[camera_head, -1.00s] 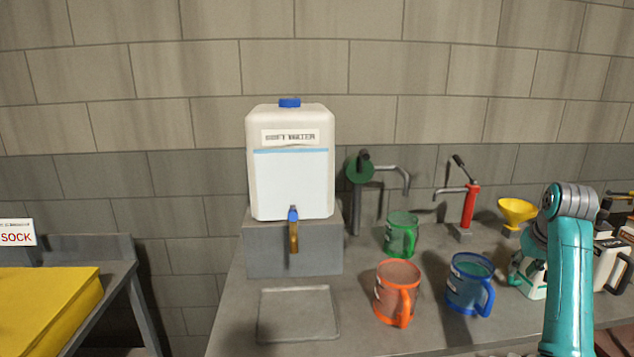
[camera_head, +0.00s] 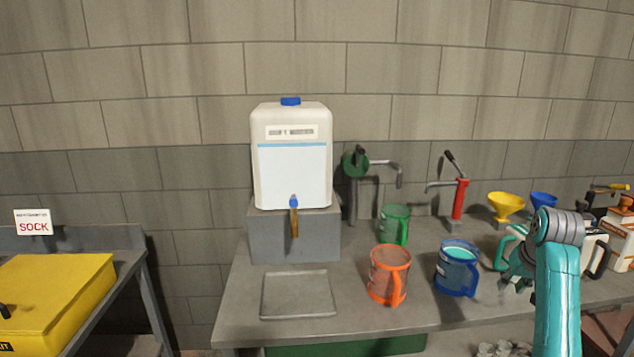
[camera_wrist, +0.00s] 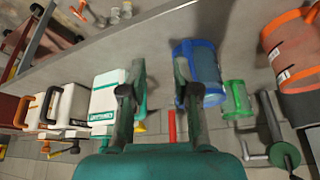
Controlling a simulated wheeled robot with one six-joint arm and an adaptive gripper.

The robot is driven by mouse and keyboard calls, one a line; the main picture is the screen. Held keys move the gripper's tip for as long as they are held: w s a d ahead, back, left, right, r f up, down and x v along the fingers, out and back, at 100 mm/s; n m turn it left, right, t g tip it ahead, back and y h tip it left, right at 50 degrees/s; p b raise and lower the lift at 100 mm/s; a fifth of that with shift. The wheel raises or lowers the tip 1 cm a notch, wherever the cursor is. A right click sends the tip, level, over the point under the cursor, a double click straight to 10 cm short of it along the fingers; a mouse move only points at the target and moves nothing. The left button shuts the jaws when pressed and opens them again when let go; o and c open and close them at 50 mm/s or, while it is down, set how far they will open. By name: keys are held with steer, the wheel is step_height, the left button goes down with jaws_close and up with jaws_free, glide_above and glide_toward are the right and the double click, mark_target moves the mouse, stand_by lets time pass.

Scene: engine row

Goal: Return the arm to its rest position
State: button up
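My teal arm (camera_head: 556,285) stands at the right of the head view, bent at a grey joint. My gripper (camera_wrist: 158,68) shows in the wrist view with its two dark fingers apart and nothing between them. In the head view the gripper is mostly hidden behind the arm, near the white jug with a green handle. In the wrist view the blue jug (camera_wrist: 205,70) appears right beside one finger and the white jug (camera_wrist: 106,98) beside the other; I cannot tell how far off they are.
The orange jug (camera_head: 388,274), blue jug (camera_head: 456,270) and green jug (camera_head: 394,224) stand on the grey bench (camera_head: 230,318). A white water container (camera_head: 292,175) sits on a block behind an empty tray (camera_head: 299,313). Yellow (camera_head: 506,205) and blue (camera_head: 543,199) funnels stand at right.

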steer(key=s+a+f+t, duration=0.15)
steer(key=a+f, duration=0.25)
steer(key=f, duration=0.4)
steer(key=s+a+f, duration=0.2)
steer(key=a+f, duration=0.1)
steer(key=f, duration=0.4)
steer(key=s+a+f+t, duration=0.15)
steer(key=a+f, duration=0.25)
steer(key=f, duration=0.4)
steer(key=s+a+f+n+t, duration=0.1)
steer(key=s+a+f, duration=0.4)
steer(key=s, duration=0.3)
steer(key=s+a+f+n+t, duration=0.1)
steer(key=s+a+f, duration=0.4)
steer(key=s, duration=0.3)
steer(key=s+a+r+t, duration=0.1)
steer(key=s+a, duration=0.3)
steer(key=s, duration=0.5)
steer(key=s+a+r+t, duration=0.1)
steer(key=s+a, duration=0.3)
steer(key=s, duration=0.5)
steer(key=s+a+r+n+t+y, duration=0.1)
steer(key=s+a+r+n+t, duration=0.1)
steer(key=s+r, duration=1.3)
steer(key=s+a+t, duration=0.1)
steer(key=s, duration=0.1)
steer(key=shift+s+a+r, duration=0.15)
steer(key=shift+s+r, duration=0.15)
steer(key=shift+r, duration=0.1)
